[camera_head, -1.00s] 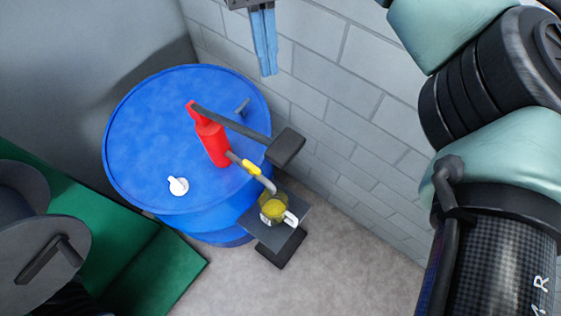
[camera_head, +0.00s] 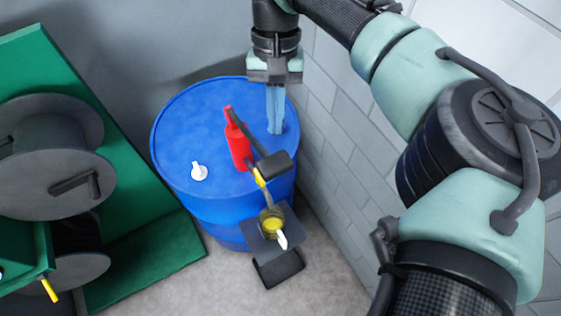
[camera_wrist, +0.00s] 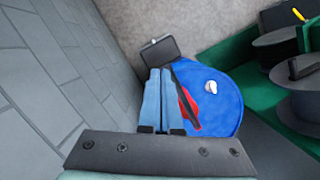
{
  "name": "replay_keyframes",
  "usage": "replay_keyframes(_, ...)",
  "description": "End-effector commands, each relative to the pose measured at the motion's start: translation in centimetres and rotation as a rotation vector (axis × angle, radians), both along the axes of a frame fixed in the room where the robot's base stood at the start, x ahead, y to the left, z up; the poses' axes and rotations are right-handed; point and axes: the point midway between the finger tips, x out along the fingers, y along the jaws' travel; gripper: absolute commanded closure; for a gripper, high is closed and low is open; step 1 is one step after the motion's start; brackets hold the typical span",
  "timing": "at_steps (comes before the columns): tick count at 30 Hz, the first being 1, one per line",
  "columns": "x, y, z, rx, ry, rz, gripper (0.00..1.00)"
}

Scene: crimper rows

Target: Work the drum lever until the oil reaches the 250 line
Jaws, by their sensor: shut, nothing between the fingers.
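A blue drum (camera_head: 180,150) stands by the block wall with a red pump (camera_head: 238,145) on its top. The pump's dark lever ends in a wide black handle (camera_head: 274,165) that sticks out past the drum's near edge. A yellow-banded spout (camera_head: 260,178) leads down to a jug (camera_head: 271,222) with yellow oil in it; its lines are too small to read. My gripper (camera_head: 275,130) is shut and empty, pointing down at the drum's far right, behind the lever.
The jug stands on a small grey shelf (camera_head: 257,243) off the drum's front. A white cap (camera_head: 199,172) sits on the drum top. A green rack with grey reels (camera_head: 50,150) is at left. The block wall (camera_head: 335,130) is close on the right.

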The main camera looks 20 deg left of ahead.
Motion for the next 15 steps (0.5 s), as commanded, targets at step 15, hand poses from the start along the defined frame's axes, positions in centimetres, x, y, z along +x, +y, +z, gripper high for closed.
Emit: replay_keyframes(15,-0.9,-0.4,-4.6,-0.002,-0.002,0.0,1.0)
